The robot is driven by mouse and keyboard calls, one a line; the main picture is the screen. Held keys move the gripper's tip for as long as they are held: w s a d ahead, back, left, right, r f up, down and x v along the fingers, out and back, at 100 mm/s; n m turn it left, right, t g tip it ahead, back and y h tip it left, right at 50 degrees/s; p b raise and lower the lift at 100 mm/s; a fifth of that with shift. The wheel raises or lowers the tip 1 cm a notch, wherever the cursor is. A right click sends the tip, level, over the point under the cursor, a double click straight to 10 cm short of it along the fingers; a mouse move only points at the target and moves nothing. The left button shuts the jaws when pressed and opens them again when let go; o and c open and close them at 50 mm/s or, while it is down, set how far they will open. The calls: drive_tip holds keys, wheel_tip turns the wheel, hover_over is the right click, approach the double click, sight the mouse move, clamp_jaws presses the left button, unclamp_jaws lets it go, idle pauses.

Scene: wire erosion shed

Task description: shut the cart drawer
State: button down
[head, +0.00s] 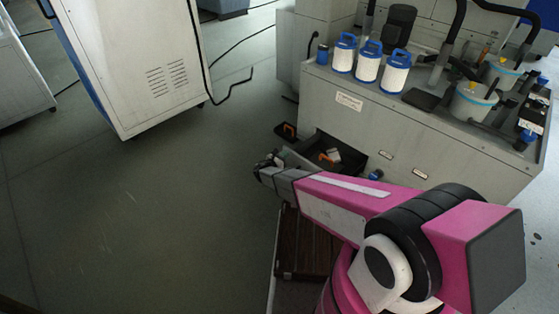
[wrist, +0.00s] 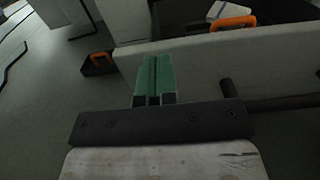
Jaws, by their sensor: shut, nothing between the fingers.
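The cart drawer stands open; in the head view its dark inside (head: 350,154) shows low on the front of the grey cabinet (head: 430,140). My arm hides part of the drawer front there. In the wrist view the pale drawer front (wrist: 260,66) runs across the picture, with a dark bar handle (wrist: 285,103) to the right of my fingers. My gripper (head: 263,166) is shut and empty, at the outer side of the drawer front. Its green fingertips (wrist: 153,62) overlap the front in the wrist view; I cannot tell whether they touch it.
An orange-handled item (wrist: 234,22) lies inside the drawer. A black item with an orange handle (head: 288,131) sits on the floor just left of the drawer. White canisters (head: 367,64) stand on the cabinet top.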

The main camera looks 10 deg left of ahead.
drive_tip(key=shift+w+d, duration=0.35)
drive_tip(key=shift+w, duration=0.05)
drive_tip(key=x, duration=2.6)
drive_tip(key=shift+w+d+r, duration=0.1)
drive_tip(key=shift+w, duration=0.05)
